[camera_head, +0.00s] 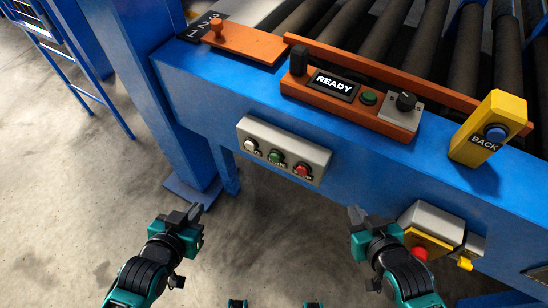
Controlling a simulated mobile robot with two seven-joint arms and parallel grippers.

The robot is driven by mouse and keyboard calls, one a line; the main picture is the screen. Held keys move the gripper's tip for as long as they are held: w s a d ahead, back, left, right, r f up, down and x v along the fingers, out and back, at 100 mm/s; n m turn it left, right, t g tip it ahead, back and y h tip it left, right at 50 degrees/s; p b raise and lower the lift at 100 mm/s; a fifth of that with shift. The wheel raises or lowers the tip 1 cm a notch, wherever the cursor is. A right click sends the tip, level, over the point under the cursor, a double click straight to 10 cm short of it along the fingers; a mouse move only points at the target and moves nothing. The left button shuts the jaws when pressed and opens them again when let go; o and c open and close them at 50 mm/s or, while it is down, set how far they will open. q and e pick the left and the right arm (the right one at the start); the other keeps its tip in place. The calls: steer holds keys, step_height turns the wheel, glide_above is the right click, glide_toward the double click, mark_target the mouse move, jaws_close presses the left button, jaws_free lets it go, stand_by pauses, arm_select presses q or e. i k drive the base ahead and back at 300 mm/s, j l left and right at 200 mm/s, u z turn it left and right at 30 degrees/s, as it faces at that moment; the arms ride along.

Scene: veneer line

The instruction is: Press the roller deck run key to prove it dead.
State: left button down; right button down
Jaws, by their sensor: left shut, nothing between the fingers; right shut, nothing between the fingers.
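An orange panel (335,100) on the blue frame carries a lit display reading READY (334,85), a green button (369,98) and a grey box with a black knob (406,101). Below it, a grey box (318,155) on the frame's front face has a white button (251,145), a green button (276,156) and a red button (302,170). Their small labels are too small to read, so I cannot tell which one is the run key. My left gripper (192,213) and my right gripper (356,213) are shut and empty, below the grey box and apart from it.
Dark rollers (425,45) lie behind the orange rail. A yellow box marked BACK with a blue button (496,133) stands at right. A red mushroom button (419,254) sits low right, near my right arm. A blue post and ladder stand left. The floor between my grippers is clear.

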mark_target(275, 158)
steer(key=k+l+z, duration=0.1)
steer(key=k+z, duration=0.3)
steer(key=k+l+z, duration=0.2)
steer(key=z, duration=0.2)
